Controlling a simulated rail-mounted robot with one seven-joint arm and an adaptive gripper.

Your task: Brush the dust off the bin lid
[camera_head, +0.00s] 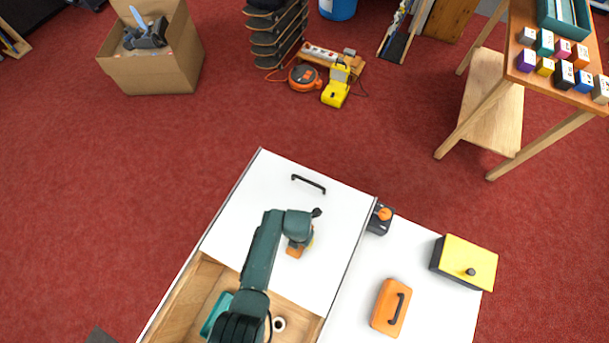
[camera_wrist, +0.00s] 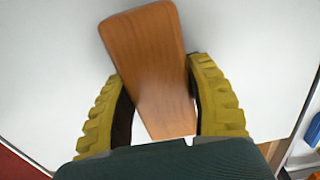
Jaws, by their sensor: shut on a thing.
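The white lid panel (camera_head: 250,205) with a black bar handle (camera_head: 309,184) lies over the far part of a wooden-walled bin (camera_head: 180,300); I take it as the bin lid. My gripper (camera_head: 303,243) is low over the lid's right half. In the wrist view my gripper (camera_wrist: 155,78) has its yellow fingers shut on both sides of a flat brown wooden piece (camera_wrist: 150,50), likely the brush's handle. In the head view only a small orange-brown part of it (camera_head: 294,252) shows under my wrist. Bristles are hidden, and I cannot make out dust or whether the brush touches the lid.
The bin's open near part holds a teal thing (camera_head: 215,313) and a white ring-like roll (camera_head: 279,324). On the white top to the right stand an orange case (camera_head: 390,307), a yellow-topped box (camera_head: 467,262) and a dark device with an orange knob (camera_head: 381,217).

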